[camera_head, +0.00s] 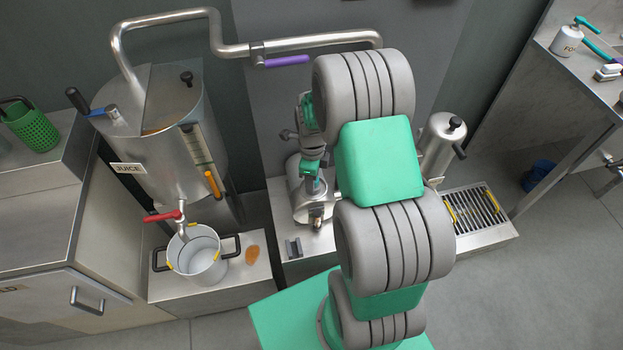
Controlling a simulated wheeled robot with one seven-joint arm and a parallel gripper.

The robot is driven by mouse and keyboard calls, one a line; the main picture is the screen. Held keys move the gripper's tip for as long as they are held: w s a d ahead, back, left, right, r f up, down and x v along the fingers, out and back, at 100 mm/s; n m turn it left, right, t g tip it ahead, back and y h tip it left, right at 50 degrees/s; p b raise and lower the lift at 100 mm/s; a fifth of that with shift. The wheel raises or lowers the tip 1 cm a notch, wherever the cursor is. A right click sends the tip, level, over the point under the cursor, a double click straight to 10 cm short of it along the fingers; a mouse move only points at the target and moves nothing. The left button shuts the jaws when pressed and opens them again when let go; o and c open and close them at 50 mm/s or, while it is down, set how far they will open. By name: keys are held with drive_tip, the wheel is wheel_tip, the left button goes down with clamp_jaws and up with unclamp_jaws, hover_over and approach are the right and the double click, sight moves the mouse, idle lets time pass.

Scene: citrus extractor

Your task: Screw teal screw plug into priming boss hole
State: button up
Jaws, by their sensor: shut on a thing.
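My gripper (312,172) points down over a steel pump body (301,204), just left of my large grey and green arm. It is shut on the teal screw plug (314,186), of which only a small teal piece shows below the fingers. The plug is at the top of the pump body, where the priming boss would be. The hole itself is hidden by the gripper and plug. I cannot tell how deep the plug sits or whether it is tilted.
A juice tank (165,130) with a red-handled tap stands at left above a steel pot (198,258). An overhead pipe (235,50) with a purple handle runs behind my arm. A steel canister (440,145) and drain grate (475,212) are at right.

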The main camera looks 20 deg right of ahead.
drive_tip(key=shift+d+m, duration=0.1)
drive_tip(key=shift+m, duration=1.6)
drive_tip(key=o, duration=1.3)
drive_tip(key=shift+o, duration=0.2)
